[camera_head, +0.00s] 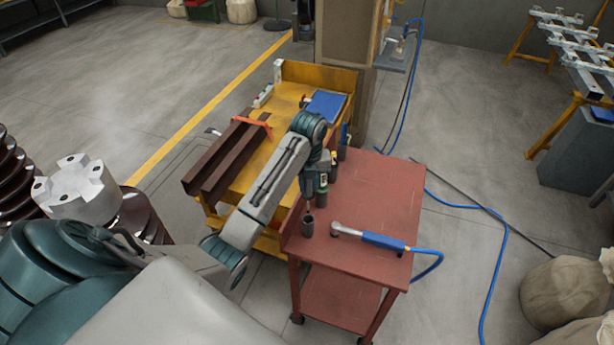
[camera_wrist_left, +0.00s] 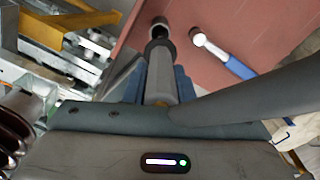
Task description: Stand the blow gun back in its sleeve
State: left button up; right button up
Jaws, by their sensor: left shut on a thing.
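My left gripper (camera_head: 315,192) is over the left edge of the red cart. It is shut on a grey cylindrical thing (camera_wrist_left: 160,82) with a dark far end, seen between its fingers in the left wrist view. I cannot tell whether this is the blow gun. A dark open-topped sleeve (camera_head: 308,227) stands upright on the cart just in front of the gripper; it also shows in the left wrist view (camera_wrist_left: 160,27). A blue-handled tool with a silver head (camera_head: 372,239) and a blue hose lies flat beside the sleeve, to its right. My right gripper is not in view.
The red cart (camera_head: 385,195) is mostly bare on its right half. More dark holders stand along its left edge behind the gripper. A yellow bench (camera_head: 245,160) with dark rails and a blue tray (camera_head: 326,104) adjoins it. The blue hose (camera_head: 492,285) runs over the floor.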

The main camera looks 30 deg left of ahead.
pick_arm(q)
jog(key=shift+w+f, duration=0.2)
jog(key=shift+f, duration=0.1)
jog(key=shift+s+r, duration=0.15)
jog(key=shift+s, duration=0.15)
jog(key=shift+s+r, duration=0.1)
jog(key=shift+s, duration=0.05)
jog(key=shift+d, duration=0.15)
jog(key=shift+s, duration=0.1)
jog(key=shift+w, duration=0.2)
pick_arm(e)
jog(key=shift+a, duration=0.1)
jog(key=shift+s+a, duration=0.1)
pick_arm(q)
jog(key=shift+f, duration=0.25)
